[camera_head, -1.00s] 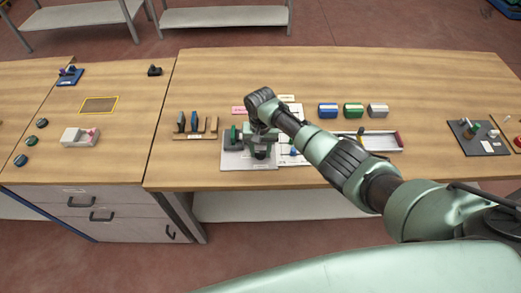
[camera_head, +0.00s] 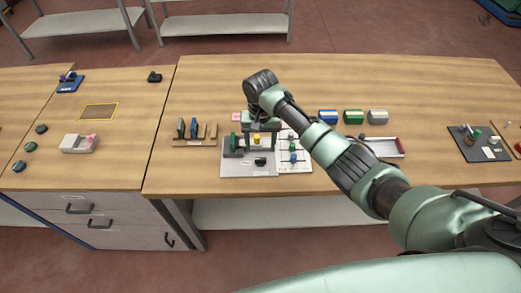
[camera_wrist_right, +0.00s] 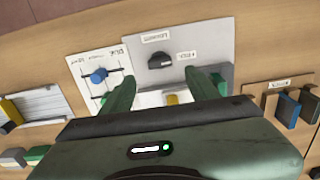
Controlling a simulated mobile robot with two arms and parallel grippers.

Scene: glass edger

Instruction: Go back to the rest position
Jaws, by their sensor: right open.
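My right gripper (camera_head: 261,127) hangs over the back part of a grey panel (camera_head: 236,168) on the wooden bench. In the right wrist view the two green fingers of the gripper (camera_wrist_right: 162,90) are spread apart with nothing between them. A black knob (camera_head: 260,161) on the panel's front part also shows in the wrist view (camera_wrist_right: 161,60). A yellow piece (camera_head: 257,140) shows just below the gripper, and in the wrist view (camera_wrist_right: 172,99) it lies beyond the fingers. My left gripper is in no view.
A white board (camera_head: 303,164) with blue and green knobs adjoins the panel. A wooden rack (camera_head: 190,142) stands left; blue, green and grey blocks (camera_head: 353,117) stand behind right. The bench's back strip is clear.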

